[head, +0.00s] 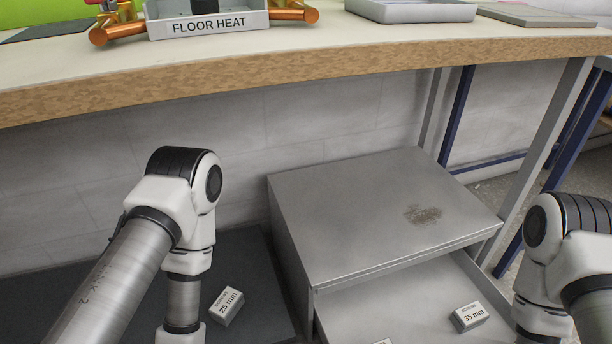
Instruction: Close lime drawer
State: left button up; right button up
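A grey metal cabinet (375,215) with a worn brown patch on its top stands under the workbench. Its drawer (385,310) is pulled open toward me and looks grey inside; its front lies below the frame, so I cannot tell its colour. A small white box marked 35 mm (469,317) is in the drawer, and part of another label shows at the bottom edge. My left arm comes down left of the cabinet and my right arm is at the right edge beside the drawer. Both grippers are out of view below the frame.
The wooden workbench (300,75) spans overhead, bearing a FLOOR HEAT bin (208,24), copper pipes (120,32) and a grey tray (410,10). A 25 mm box (227,306) lies on a dark mat (255,270) left of the cabinet. A bench leg (545,150) stands at right.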

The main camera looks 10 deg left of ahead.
aim_at(415, 304)
jog(key=l+z, duration=0.1)
jog(key=z, duration=0.4)
jog(key=l+z, duration=0.15)
jog(key=z, duration=0.35)
jog(key=l+u, duration=0.15)
jog(key=u, duration=0.15)
jog(key=i+l+u, duration=0.1)
jog(key=u, duration=0.25)
